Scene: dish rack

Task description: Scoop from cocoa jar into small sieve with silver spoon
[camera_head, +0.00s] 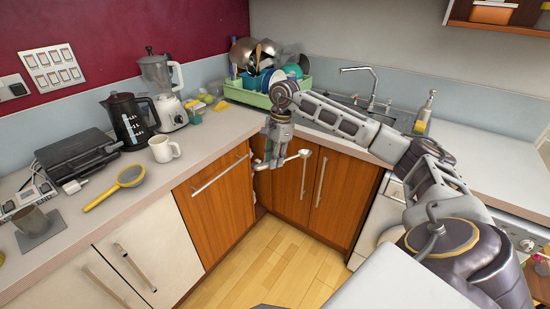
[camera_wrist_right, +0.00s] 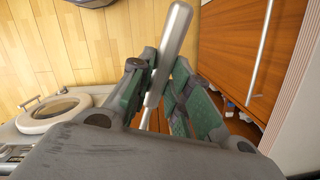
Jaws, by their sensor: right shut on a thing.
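My right gripper (camera_head: 271,160) is shut on the silver spoon (camera_head: 298,156), in front of the corner cabinets and below counter height. In the right wrist view, the spoon's thick handle (camera_wrist_right: 175,45) sits between the green finger pads of my right gripper (camera_wrist_right: 160,85). A small sieve (camera_head: 130,176) with a yellow handle lies on the left counter, to the left of the gripper and apart from it. A brownish-grey vessel (camera_head: 30,219) stands on a grey square mat at the far left; I cannot tell whether it is the cocoa jar. My left gripper is not in view.
A white mug (camera_head: 164,148), a dark kettle (camera_head: 128,122), a blender (camera_head: 162,95) and a black grill (camera_head: 78,158) stand on the left counter. A green dish rack (camera_head: 245,96) fills the corner by the sink. Cabinet handles (camera_head: 218,176) stick out near the gripper.

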